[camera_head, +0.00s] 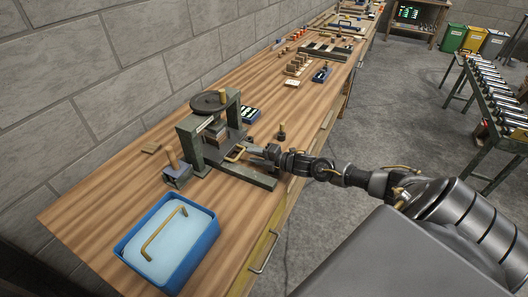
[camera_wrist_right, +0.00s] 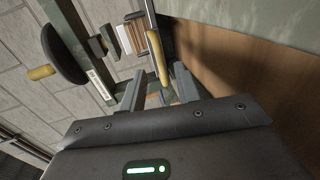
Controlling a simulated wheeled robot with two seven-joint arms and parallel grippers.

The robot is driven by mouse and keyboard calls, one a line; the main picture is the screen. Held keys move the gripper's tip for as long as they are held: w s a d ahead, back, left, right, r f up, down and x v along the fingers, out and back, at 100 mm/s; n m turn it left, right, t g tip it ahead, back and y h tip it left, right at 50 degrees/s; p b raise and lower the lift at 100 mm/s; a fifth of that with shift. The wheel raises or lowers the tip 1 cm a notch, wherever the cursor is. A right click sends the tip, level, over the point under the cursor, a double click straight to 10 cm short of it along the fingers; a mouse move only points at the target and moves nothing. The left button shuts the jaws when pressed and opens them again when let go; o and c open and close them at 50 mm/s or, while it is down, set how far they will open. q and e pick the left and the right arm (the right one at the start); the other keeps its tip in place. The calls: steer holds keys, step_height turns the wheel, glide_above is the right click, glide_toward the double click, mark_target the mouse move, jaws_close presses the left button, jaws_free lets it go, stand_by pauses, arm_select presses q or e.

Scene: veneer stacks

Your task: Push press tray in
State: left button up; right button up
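The press (camera_head: 188,140) is a dark green frame with a round black handwheel (camera_head: 209,101) on top, standing on the wooden bench. The press tray's brass handle (camera_head: 235,154) shows at the press's front; it also shows in the right wrist view (camera_wrist_right: 156,55). The tray itself is mostly hidden. A stack of light and brown veneer sheets (camera_wrist_right: 131,38) sits inside the press. My right gripper (camera_head: 252,150) is at the handle. In the wrist view its two fingers (camera_wrist_right: 158,85) are apart, with the handle between or just beyond their tips; contact cannot be told. My left gripper is out of view.
A blue tub (camera_head: 205,243) with a brass bar across it stands at the near bench end. A small vise-like block (camera_head: 177,176) is left of the press. A dark knob (camera_head: 281,134) and small boxes (camera_head: 250,114) lie behind my right gripper.

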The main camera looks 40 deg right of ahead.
steer(key=b+v, duration=0.1)
steer(key=v, duration=0.4)
steer(key=shift+s+d+r, duration=0.1)
steer(key=shift+s+r, duration=0.05)
steer(key=shift+s, duration=0.15)
